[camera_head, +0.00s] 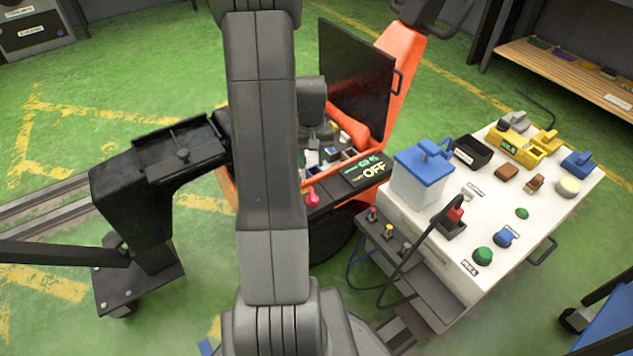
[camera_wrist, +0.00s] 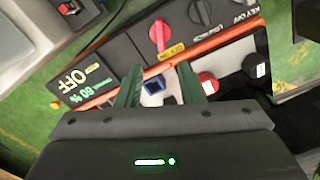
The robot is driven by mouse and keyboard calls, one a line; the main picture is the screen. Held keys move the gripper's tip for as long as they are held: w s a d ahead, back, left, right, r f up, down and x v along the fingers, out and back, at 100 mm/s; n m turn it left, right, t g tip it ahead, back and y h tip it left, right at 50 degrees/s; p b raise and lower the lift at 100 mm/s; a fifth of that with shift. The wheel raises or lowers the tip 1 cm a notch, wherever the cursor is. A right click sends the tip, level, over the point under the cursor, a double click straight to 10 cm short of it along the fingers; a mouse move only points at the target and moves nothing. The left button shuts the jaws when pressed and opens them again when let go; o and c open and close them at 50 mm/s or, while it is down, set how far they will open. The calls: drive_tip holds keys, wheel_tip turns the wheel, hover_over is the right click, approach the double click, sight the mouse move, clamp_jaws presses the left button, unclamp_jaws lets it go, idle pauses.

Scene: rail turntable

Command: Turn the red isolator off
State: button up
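The red isolator is a red rotary handle (camera_wrist: 161,35) on a black panel in the wrist view, with a small yellow label under it. In the head view a red knob (camera_head: 312,196) on the front of the orange machine appears to be the same handle. My gripper (camera_wrist: 159,70) shows two green fingers, apart with nothing held between them. Their tips lie below the handle in the wrist view, not touching it, near the panel's orange edge. In the head view my arm hides most of the gripper.
A display (camera_head: 368,170) reading OFF sits beside the red knob. A black rotary knob (camera_wrist: 200,12) and a red button (camera_wrist: 208,83) are close by. The raised black lid (camera_head: 357,80) stands behind. A white bench (camera_head: 480,215) with many devices stands at right.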

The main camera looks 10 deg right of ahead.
sight(312, 194)
wheel_tip(312, 194, down, 14)
drive_tip(key=b, duration=0.4)
drive_tip(key=shift+r, duration=0.2)
clamp_jaws()
